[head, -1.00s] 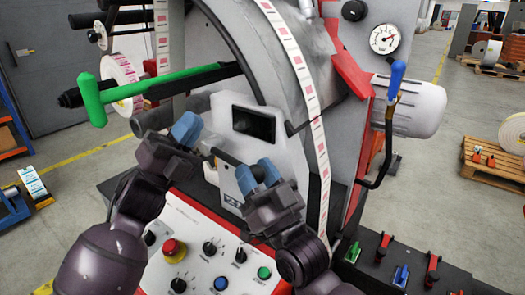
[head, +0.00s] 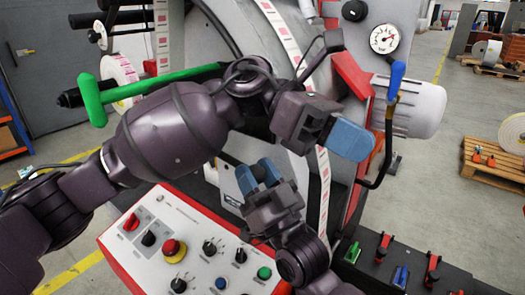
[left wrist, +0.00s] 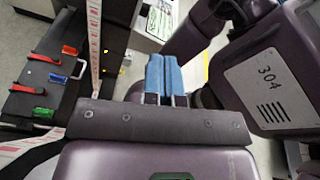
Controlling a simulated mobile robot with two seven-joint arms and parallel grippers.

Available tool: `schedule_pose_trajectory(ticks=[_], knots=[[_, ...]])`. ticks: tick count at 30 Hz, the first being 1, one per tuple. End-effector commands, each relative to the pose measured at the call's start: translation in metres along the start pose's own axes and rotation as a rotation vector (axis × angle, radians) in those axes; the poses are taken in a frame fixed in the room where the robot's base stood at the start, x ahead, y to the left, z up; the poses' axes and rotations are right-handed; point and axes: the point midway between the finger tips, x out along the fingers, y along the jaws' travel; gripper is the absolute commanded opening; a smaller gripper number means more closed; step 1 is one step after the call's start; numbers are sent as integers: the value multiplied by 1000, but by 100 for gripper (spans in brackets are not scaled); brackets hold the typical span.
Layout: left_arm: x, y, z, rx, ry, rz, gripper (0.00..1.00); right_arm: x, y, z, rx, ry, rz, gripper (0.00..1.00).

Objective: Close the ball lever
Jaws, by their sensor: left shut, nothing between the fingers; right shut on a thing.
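My left gripper (head: 366,140) is shut and empty, left of and below the blue grip, close to the lever's black rod in the picture. Its blue fingers lie together in the left wrist view (left wrist: 163,70). My right gripper (head: 256,168) is by the machine's front, above the control panel. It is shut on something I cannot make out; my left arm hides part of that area.
A green T-handle (head: 93,100) sticks out at the left. The control panel (head: 190,245) has knobs and a red stop button. A grey motor (head: 425,106) sits behind the lever.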

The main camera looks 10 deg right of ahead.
Motion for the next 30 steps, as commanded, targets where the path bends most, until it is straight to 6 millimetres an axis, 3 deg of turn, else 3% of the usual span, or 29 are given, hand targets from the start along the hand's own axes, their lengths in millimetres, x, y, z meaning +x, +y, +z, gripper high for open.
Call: schedule_pose_trajectory(ticks=[7,14,22,30], knots=[[14,6,-12,99,393,4,0,1,0,-1,0,4,0,0],[2,13,-20,162,752,24,0,1,0,-2,0,4,0,0],[-35,19,-13,194,1170,73,0,1,0,-2,0,4,0,0],[-82,16,16,173,1538,147,0,1,0,-2,0,4,0,0]])
